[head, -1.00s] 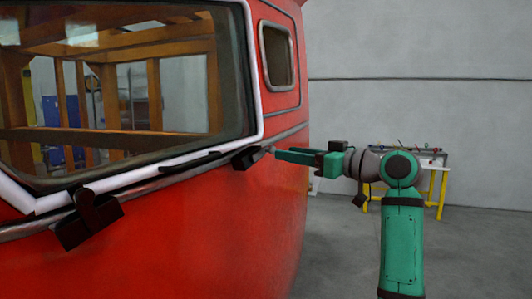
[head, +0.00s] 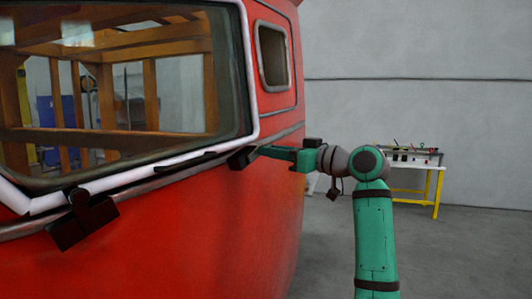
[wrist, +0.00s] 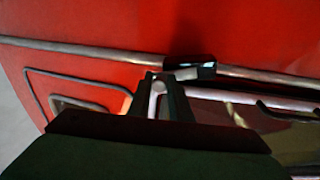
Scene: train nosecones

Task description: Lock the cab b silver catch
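A catch with a dark block body (head: 242,158) is on the red cab front, under the lower right corner of the windscreen. In the wrist view the same catch (wrist: 190,63) shows a short bright silver piece on its near side. My gripper (head: 262,151) is at the catch's right side, its fingertips at or very near it. I cannot tell whether the fingers touch the catch.
Another dark catch (head: 83,219) sits further left under the windscreen (head: 120,90). A metal trim rail (wrist: 80,47) crosses the red shell beside the catch. A yellow-legged table (head: 412,165) with tools stands behind on the right.

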